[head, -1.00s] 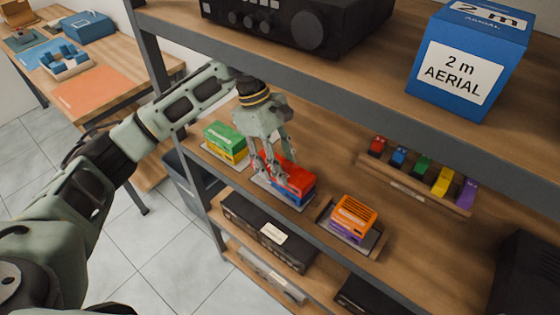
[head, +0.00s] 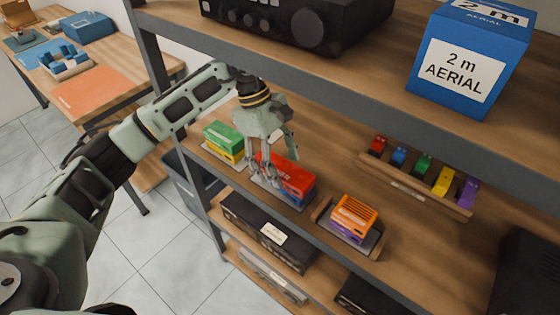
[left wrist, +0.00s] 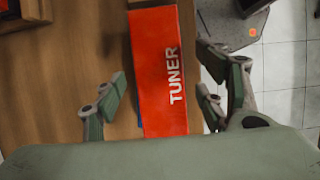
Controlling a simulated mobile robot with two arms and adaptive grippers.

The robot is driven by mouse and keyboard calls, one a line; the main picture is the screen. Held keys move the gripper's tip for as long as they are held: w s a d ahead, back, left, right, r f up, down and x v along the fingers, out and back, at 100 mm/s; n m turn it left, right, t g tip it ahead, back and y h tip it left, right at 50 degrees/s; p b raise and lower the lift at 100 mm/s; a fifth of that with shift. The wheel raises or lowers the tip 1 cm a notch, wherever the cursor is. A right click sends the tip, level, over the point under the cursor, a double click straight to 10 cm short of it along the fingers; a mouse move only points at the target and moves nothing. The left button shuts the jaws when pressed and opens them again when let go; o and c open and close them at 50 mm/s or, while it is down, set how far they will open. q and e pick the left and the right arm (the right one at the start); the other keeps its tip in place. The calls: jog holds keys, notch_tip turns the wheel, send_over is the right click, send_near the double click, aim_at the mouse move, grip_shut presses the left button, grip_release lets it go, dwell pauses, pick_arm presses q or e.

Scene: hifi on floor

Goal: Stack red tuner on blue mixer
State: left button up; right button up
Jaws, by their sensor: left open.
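The red tuner (head: 291,174) sits on top of the blue mixer (head: 299,195), which rests on a grey base on the middle shelf. In the left wrist view the tuner (left wrist: 163,70) shows its "TUNER" label, with only a sliver of blue beside it. My left gripper (head: 268,172) is open at the left end of the stack, its fingers pointing down. In the left wrist view its fingers (left wrist: 160,105) stand apart on either side of the tuner, with gaps. My right gripper is not in view.
A green-and-yellow stack (head: 226,142) stands to the left, and an orange-and-purple stack (head: 352,217) to the right. A rack of small coloured pieces (head: 415,185) lies behind. The upper shelf, with a blue aerial box (head: 465,60), overhangs the area.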

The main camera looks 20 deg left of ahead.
pick_arm(q)
jog(key=shift+a+r, duration=0.1)
jog(key=shift+r, duration=0.1)
jog(key=w+a, duration=0.1)
jog(key=a, duration=0.3)
jog(key=w+a, duration=0.2)
jog(key=a, duration=0.1)
jog(key=w+a, duration=0.1)
jog(key=a, duration=0.3)
jog(key=shift+w+a+r, duration=0.15)
jog(key=shift+a+r, duration=0.15)
jog(key=shift+r, duration=0.15)
